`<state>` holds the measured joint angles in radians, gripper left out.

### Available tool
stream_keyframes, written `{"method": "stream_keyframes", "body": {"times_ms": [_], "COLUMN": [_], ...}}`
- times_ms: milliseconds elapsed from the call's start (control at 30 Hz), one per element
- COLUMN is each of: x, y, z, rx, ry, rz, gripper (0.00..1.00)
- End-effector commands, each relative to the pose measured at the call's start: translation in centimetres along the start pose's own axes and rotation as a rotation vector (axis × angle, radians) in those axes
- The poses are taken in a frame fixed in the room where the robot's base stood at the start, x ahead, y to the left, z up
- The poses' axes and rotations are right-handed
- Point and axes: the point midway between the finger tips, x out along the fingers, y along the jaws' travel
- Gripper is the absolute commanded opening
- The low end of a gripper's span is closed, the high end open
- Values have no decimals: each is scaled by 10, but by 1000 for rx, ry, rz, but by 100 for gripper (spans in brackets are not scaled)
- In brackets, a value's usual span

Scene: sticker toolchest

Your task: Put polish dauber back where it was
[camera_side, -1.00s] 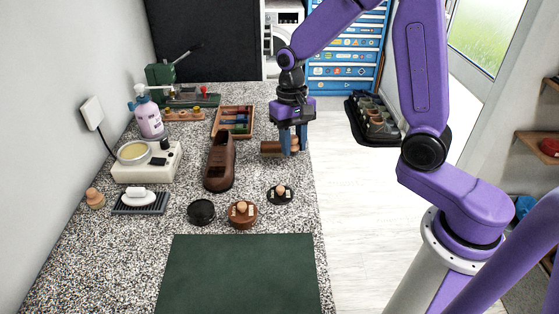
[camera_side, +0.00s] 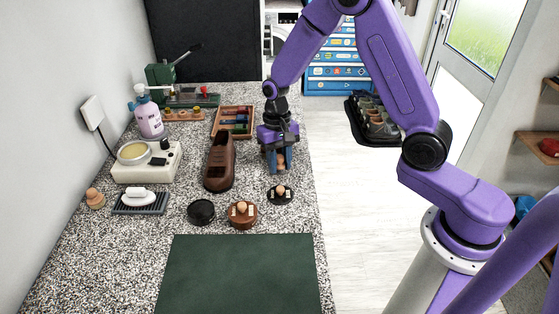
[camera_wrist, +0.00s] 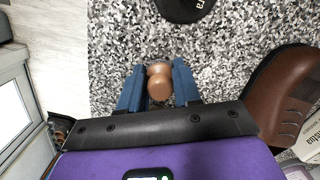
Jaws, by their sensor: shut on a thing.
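My gripper (camera_side: 279,168) is shut on the polish dauber (camera_side: 281,160), a wooden piece with a rounded knob. It is over the speckled counter, right of the brown shoe (camera_side: 219,162). In the wrist view the dauber's knob (camera_wrist: 160,87) sits between the blue fingers of my gripper (camera_wrist: 158,78), and its far end is partly hidden. Nearer the side camera are a black round base (camera_side: 281,195) with a wooden knob and a brown round base (camera_side: 242,220) with a wooden knob. I cannot tell whether the dauber touches the counter.
A wooden tray (camera_side: 233,121) of coloured items is behind the shoe. A black tin (camera_side: 201,213) and a dark green mat (camera_side: 240,275) lie nearer. A soap dish (camera_side: 139,208) and white warmer (camera_side: 148,163) are left. The counter's right edge runs close to my gripper.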

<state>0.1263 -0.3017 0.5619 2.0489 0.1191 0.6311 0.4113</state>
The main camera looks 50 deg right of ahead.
Motion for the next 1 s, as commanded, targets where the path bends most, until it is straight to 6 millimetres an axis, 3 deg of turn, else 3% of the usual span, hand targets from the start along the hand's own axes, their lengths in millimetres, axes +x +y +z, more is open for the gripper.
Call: {"method": "stream_keyframes", "body": {"times_ms": [267,300,367,767,1000], "x": [3,3,3,-3,-43], "y": [0,0,0,0,-1], "z": [0,0,0,0,-1], "rx": [0,-1,0,0,-1], "ry": [-1,0,0,1,6], "rz": [0,0,0,-1,-4], "gripper": [4,42,58,58,58]}}
